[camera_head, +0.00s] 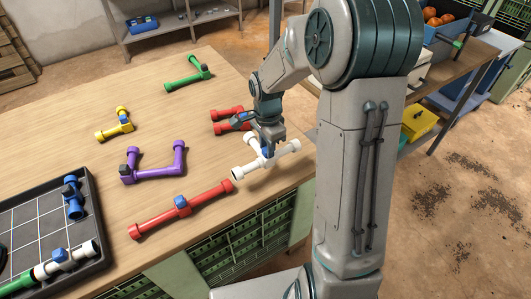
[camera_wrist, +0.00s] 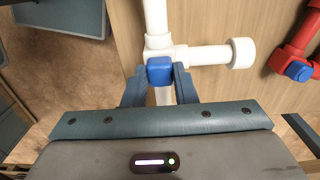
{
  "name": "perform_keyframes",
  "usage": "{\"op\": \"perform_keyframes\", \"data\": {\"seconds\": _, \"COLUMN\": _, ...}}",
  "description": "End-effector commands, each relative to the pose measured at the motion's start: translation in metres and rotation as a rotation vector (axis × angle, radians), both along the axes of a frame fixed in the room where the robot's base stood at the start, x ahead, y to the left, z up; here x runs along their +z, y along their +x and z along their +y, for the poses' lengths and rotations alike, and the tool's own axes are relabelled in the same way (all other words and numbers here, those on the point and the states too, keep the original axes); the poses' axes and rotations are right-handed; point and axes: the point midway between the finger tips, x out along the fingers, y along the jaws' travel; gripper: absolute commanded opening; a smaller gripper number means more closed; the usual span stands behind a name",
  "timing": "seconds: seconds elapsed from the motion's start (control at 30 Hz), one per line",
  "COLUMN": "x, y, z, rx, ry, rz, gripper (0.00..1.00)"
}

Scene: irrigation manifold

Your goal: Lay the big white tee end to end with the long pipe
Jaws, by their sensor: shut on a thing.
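The big white tee (camera_head: 286,147) has a blue block at its middle and is near the right edge of the table. My gripper (camera_head: 266,149) is shut on this block from above. In the wrist view the fingers (camera_wrist: 159,72) flank the block, and the tee's side branch (camera_wrist: 208,55) points right. Part of the tee's run is hidden between the fingers. A long straight red pipe (camera_head: 158,219) with a blue block lies left of and nearer than the tee. Its right end is close to the tee's left end, with a gap between them.
A black gridded tray (camera_head: 97,213) at the left holds blue, white and green fittings. A purple fitting (camera_head: 155,175), a yellow tee (camera_head: 115,128), a green piece (camera_head: 185,80) and a red fitting (camera_head: 222,128) lie on the table (camera_head: 75,120). Bare wood lies between them.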

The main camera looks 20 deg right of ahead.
Motion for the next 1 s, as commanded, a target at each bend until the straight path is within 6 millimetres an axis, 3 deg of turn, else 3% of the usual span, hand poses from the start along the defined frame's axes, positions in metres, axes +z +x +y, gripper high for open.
{"op": "perform_keyframes", "data": {"seconds": 0.2, "x": -0.01, "y": 0.011, "z": 0.004, "rx": 0.0, "ry": 0.0, "rz": -0.001, "gripper": 0.0}}
{"op": "perform_keyframes", "data": {"seconds": 0.5, "x": -0.046, "y": 0.011, "z": 0.004, "rx": 0.0, "ry": 0.001, "rz": 0.0, "gripper": 0.0}}
{"op": "perform_keyframes", "data": {"seconds": 0.87, "x": -0.051, "y": 0.011, "z": 0.004, "rx": 0.0, "ry": 0.0, "rz": -0.001, "gripper": 0.0}}
{"op": "perform_keyframes", "data": {"seconds": 0.9, "x": -0.051, "y": 0.011, "z": 0.004, "rx": 0.0, "ry": 0.0, "rz": -0.001, "gripper": 0.28}}
{"op": "perform_keyframes", "data": {"seconds": 0.97, "x": -0.05, "y": 0.011, "z": 0.003, "rx": 0.0, "ry": 0.0, "rz": -0.001, "gripper": 0.44}}
{"op": "perform_keyframes", "data": {"seconds": 1.0, "x": -0.05, "y": 0.011, "z": 0.003, "rx": 0.0, "ry": 0.0, "rz": -0.001, "gripper": 0.47}}
